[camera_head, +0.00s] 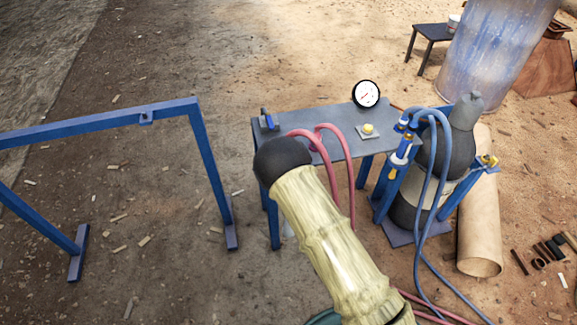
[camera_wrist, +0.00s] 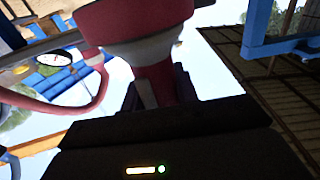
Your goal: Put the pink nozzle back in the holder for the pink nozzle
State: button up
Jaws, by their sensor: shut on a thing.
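In the wrist view, the pink nozzle (camera_wrist: 133,22), pink with a grey band, is between the dark jaws of my gripper (camera_wrist: 157,88), which is shut on it. A pink hose loops away to the left in that view. In the head view, my arm's dark end hides the gripper and nozzle; it is in front of the table's left part. Two pink hoses (camera_head: 337,165) arch out beside it and hang down. A small blue bracket (camera_head: 268,119) stands at the table's left end; I cannot tell whether it is the pink nozzle's holder.
The grey table (camera_head: 310,118) bears a yellow button (camera_head: 368,129) and a round gauge (camera_head: 366,94). To its right, a blue nozzle (camera_head: 400,152) with blue hoses hangs by a dark gas cylinder (camera_head: 447,150). A blue frame (camera_head: 100,122) stands left, with open ground between.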

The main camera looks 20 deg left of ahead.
jog(key=o, duration=1.2)
jog(key=shift+f, duration=0.1)
jog(key=b+v, duration=0.3)
jog(key=v, duration=1.4)
jog(key=shift+s+b, duration=0.2)
jog(key=shift+b, duration=0.1)
